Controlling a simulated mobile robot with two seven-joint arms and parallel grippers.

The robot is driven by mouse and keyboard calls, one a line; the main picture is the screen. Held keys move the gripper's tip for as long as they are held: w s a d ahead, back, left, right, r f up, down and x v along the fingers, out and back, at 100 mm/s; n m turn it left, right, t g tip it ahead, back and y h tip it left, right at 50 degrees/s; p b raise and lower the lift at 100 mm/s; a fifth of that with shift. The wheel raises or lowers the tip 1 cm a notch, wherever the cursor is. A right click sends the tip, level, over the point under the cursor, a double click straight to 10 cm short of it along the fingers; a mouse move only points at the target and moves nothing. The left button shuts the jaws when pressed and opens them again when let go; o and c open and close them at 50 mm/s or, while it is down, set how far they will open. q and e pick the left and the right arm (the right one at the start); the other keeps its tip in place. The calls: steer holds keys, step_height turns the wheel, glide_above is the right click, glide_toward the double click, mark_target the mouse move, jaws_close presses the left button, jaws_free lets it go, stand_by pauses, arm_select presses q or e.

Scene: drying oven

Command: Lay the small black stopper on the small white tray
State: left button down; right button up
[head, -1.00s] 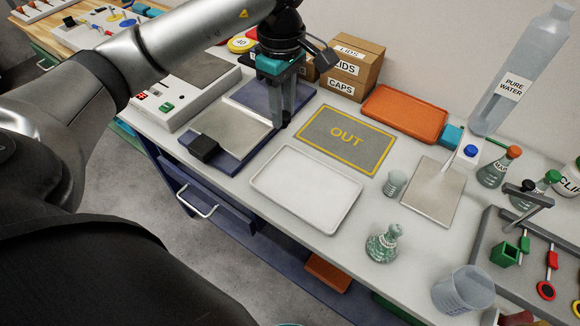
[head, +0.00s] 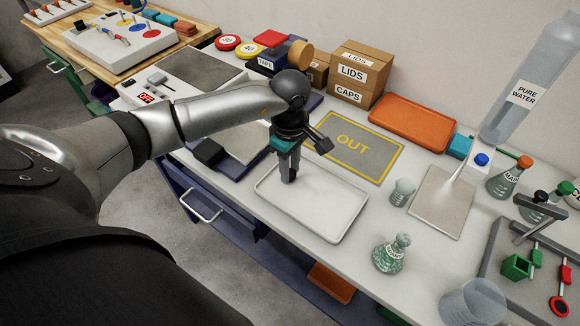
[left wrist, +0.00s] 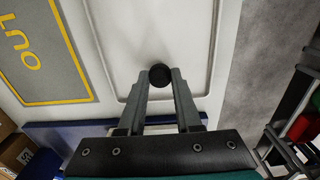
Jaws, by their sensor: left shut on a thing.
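The small black stopper (left wrist: 160,75) is between the fingertips of my left gripper in the left wrist view. My left gripper (head: 289,180) is shut on it and points down over the left end of the small white tray (head: 318,212). The stopper is hard to make out in the head view, hidden at the fingertips. I cannot tell whether it touches the tray. The tray is otherwise empty, and its surface also shows in the left wrist view (left wrist: 150,30). My right gripper does not show.
A grey OUT mat (head: 355,148) lies behind the tray. A small glass beaker (head: 402,192) and a glass flask (head: 391,254) stand to its right. A blue-based metal plate with a black block (head: 209,152) is to the left. Cardboard boxes (head: 355,75) stand at the back.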

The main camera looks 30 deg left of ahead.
arm_select(q)
steer(key=shift+r, duration=0.1)
steer(key=c, duration=0.6)
jaws_free()
step_height(320, 180, up, 12)
steer(key=shift+p, duration=0.4)
